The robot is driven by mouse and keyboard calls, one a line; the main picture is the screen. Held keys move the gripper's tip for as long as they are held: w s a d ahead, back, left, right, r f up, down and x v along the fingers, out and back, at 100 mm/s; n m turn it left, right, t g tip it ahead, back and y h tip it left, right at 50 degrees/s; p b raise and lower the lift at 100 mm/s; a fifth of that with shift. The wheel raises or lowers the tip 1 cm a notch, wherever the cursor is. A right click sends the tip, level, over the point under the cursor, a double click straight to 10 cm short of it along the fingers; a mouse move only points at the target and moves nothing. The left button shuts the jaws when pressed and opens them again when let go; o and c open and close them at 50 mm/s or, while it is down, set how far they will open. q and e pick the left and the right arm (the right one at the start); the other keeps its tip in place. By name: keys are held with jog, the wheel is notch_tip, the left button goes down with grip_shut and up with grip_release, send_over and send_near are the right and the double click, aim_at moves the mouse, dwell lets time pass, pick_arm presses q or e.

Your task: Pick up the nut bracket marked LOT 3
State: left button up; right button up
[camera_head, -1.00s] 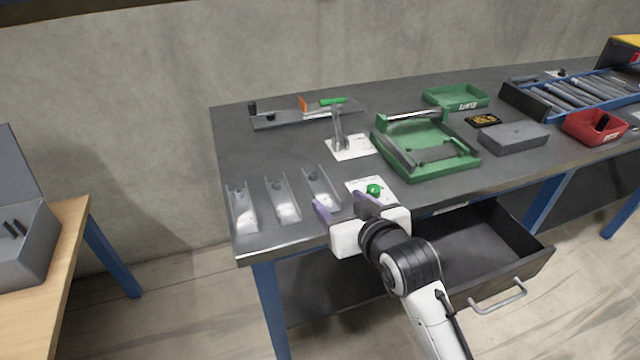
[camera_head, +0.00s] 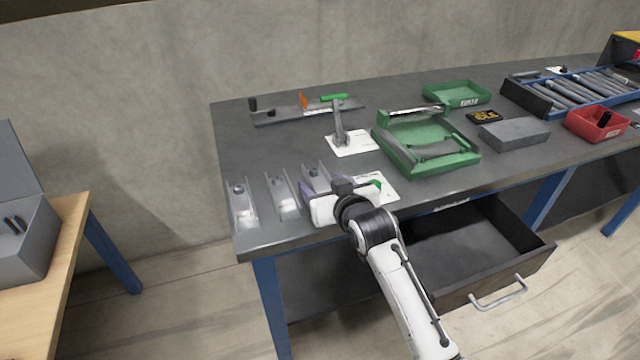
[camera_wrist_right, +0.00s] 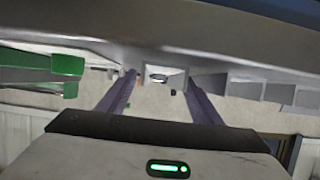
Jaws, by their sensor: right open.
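Three grey channel-shaped nut brackets stand in a row at the bench's front left: a left one (camera_head: 242,210), a middle one (camera_head: 283,197) and a right one (camera_head: 314,174). No LOT mark is readable on any of them. My right gripper (camera_head: 322,186) is open at the near end of the right bracket, its body hiding that end. In the right wrist view its two purple fingers (camera_wrist_right: 160,92) stand apart, with a bracket end (camera_wrist_right: 160,78) visible between and beyond them. Contact cannot be made out. My left gripper is not in view.
A white card (camera_head: 378,187) with a green knob lies just right of my gripper. A green fixture (camera_head: 470,160) and an upright grey post (camera_head: 339,122) stand behind. An open drawer (camera_head: 470,250) juts out below the bench edge.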

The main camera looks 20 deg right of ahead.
jog(key=shift+c, duration=0.2)
jog(key=c, duration=1.1)
jog(key=shift+c, duration=0.4)
jog(key=shift+r, duration=0.1)
